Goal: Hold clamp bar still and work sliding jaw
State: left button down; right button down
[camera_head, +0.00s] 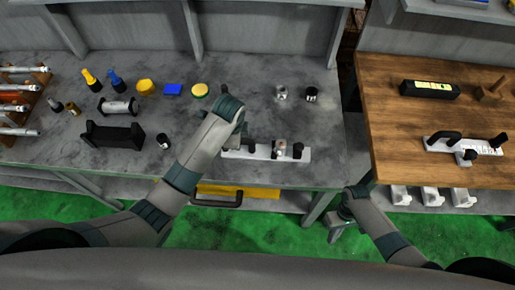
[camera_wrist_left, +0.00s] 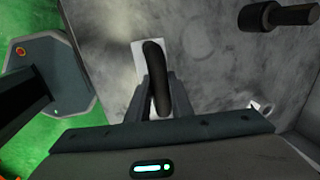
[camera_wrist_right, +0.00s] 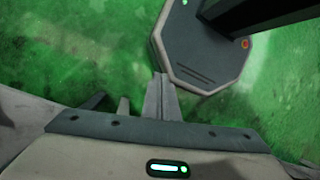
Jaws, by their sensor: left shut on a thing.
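A pale clamp bar (camera_head: 238,154) lies on the grey table near its front edge. A metal piece (camera_head: 281,146) and a black knob (camera_head: 298,147) stand on its right part; I cannot tell which is the sliding jaw. My left gripper (camera_head: 240,132) is over the bar's left end, its fingers mostly hidden by my arm. In the left wrist view, its fingers (camera_wrist_left: 158,98) are shut on a black handle (camera_wrist_left: 153,60), with part of the pale plate beneath. My right gripper (camera_head: 335,230) is off the table at its front right, pointing down, its fingers (camera_wrist_right: 162,98) together and empty over green floor.
A similar pale bar (camera_head: 478,147) with black handles lies on the wooden table at right. Bottles, colored blocks, a black cradle (camera_head: 114,134) and small cylinders (camera_head: 311,94) stand on the grey table. A gap separates the two tables.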

jog(key=w+a+r+n+g, duration=0.1)
jog(key=w+r, duration=0.3)
jog(key=r, duration=0.4)
jog(key=w+a+r+n+g, duration=0.1)
jog(key=w+r, duration=0.2)
jog(key=r, duration=0.5)
jog(key=w+a+r+t, duration=0.2)
jog(key=w+a+r, duration=0.1)
jog(key=w, duration=0.3)
jog(key=w+a+r+t, duration=0.2)
jog(key=w+a+r, duration=0.1)
jog(key=w+r, duration=0.2)
jog(key=w+a+r+t+h, duration=0.1)
jog(key=w+a+r+t, duration=0.1)
jog(key=w+a+r, duration=0.2)
jog(key=w+r, duration=0.1)
jog(key=w, duration=0.2)
jog(key=shift+w, duration=0.35)
jog(key=shift+f, duration=0.1)
jog(key=shift+f, duration=3.15)
jog(key=shift+f, duration=0.85)
jog(key=shift+r, duration=0.3)
jog(key=shift+r, duration=1.45)
